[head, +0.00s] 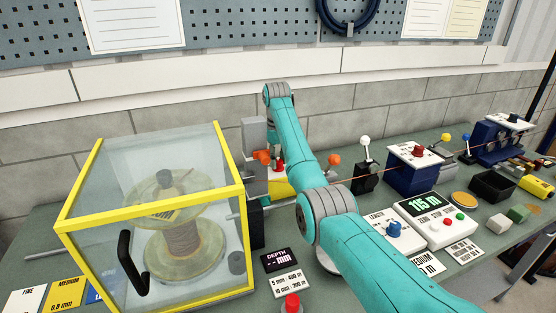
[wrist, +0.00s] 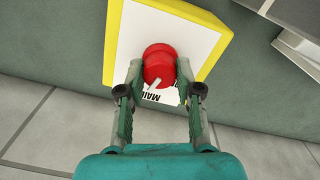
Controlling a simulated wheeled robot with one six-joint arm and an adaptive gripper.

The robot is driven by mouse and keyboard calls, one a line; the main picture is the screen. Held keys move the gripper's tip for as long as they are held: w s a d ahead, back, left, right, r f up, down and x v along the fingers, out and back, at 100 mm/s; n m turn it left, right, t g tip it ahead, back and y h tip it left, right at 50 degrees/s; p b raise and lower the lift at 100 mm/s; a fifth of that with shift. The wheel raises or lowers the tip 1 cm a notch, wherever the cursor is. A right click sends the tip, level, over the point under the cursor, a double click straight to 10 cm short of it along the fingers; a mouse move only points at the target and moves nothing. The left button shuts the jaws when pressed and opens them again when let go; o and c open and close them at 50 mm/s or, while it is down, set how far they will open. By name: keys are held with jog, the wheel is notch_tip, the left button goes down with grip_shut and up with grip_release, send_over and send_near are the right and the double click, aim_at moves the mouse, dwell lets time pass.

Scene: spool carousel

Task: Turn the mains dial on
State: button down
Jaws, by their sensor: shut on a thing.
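The mains dial (wrist: 158,62) is a red round knob on a white plate with a yellow border (wrist: 205,25). A white pointer mark on the knob points down and left in the wrist view. Black lettering beside it is partly covered; "MAI" can be read. My gripper (wrist: 161,72) is shut on the dial, one finger on each side of it. In the head view the red dial (head: 279,166) shows just left of my teal arm, above a yellow edge.
A clear yellow-framed case (head: 150,207) with a spool (head: 183,242) inside stands at left. A red button (head: 292,304) is at the front. An orange-knobbed lever (head: 334,159), a blue box (head: 410,172) and a white control panel (head: 440,237) stand right of my arm.

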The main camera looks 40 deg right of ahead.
jog(key=shift+m, duration=2.8)
jog(key=c, duration=0.8)
grip_release()
jog(key=shift+o, duration=0.2)
